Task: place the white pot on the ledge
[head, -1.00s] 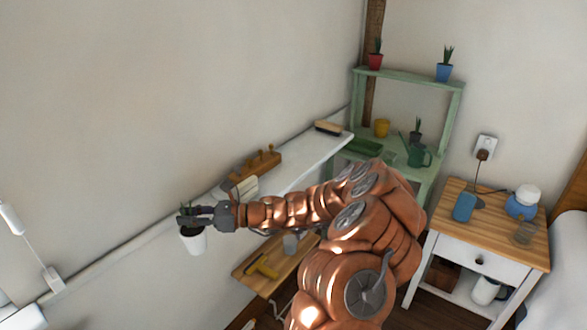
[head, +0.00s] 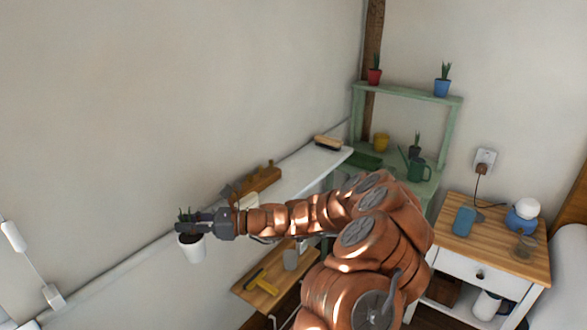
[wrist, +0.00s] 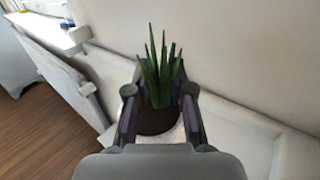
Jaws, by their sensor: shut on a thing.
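The white pot (head: 193,248) with a spiky green plant hangs in my gripper (head: 188,226) at the left in the head view. My gripper is shut on it, and the pot looks upright. In the wrist view, the fingers (wrist: 159,100) stand on either side of the pot (wrist: 160,135), with the plant between them; much of the pot is hidden. The long white ledge (head: 305,172) runs along the wall behind my arm, to the right of the pot. A white ledge surface (wrist: 235,130) also shows behind the pot in the wrist view. I cannot tell the gap between them.
A wooden block with pegs (head: 257,180) and a brush (head: 328,143) occupy the ledge. A lower wooden shelf (head: 250,291) holds a yellow tool and a cup. A green plant stand (head: 455,125) and a nightstand (head: 515,250) are at the right.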

